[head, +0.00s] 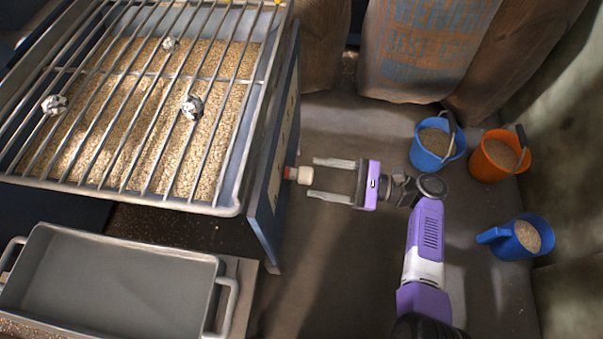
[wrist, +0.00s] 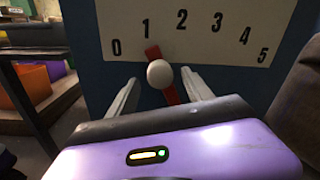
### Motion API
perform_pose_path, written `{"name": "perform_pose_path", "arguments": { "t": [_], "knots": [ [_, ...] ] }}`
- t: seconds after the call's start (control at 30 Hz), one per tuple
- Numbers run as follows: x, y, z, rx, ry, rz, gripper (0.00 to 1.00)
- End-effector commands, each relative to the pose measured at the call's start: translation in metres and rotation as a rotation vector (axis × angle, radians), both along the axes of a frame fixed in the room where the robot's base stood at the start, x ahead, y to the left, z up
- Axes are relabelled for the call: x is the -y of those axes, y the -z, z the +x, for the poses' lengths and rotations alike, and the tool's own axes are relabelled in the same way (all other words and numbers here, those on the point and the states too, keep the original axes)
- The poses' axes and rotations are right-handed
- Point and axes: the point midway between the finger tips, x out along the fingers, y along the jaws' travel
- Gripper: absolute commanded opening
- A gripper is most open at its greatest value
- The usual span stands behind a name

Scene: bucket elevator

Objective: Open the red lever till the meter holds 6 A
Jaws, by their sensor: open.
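The red lever (wrist: 169,95) is on a blue panel with a white dial plate (wrist: 204,24) numbered 0 to 5. It tilts slightly, its upper end near the 1. A round pale knob (wrist: 160,73) sticks out from it towards me. In the head view the knob (head: 305,175) shows at the blue side of the hopper, with a bit of red behind it. My gripper (head: 312,178) is open, one finger on each side of the knob. In the wrist view the knob shows between the fingertips, with gaps to both. No ammeter is visible.
A grated hopper (head: 232,209) of grain with crumpled pieces on its bars stands left, above a grey tray (head: 110,280). Blue (head: 430,160) and orange (head: 490,165) buckets and a blue jug (head: 503,243) stand right. Sacks (head: 420,50) are behind. Floor around my gripper is clear.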

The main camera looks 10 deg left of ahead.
Motion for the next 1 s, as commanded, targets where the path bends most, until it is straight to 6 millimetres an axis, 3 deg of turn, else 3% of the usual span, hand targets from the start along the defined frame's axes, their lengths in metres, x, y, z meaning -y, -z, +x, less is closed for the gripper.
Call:
{"name": "perform_pose_path", "arguments": {
  "t": [0.1, 0.3, 0.7, 1.0],
  "knots": [
    [-0.021, 0.003, 0.001, 0.001, -0.003, -0.001, 0.59],
    [-0.043, 0.003, 0.003, 0.001, 0.000, -0.002, 0.59],
    [-0.050, 0.001, 0.004, 0.001, 0.002, -0.001, 0.57],
    [-0.050, 0.001, 0.004, 0.001, 0.003, -0.002, 0.00]
  ]
}}
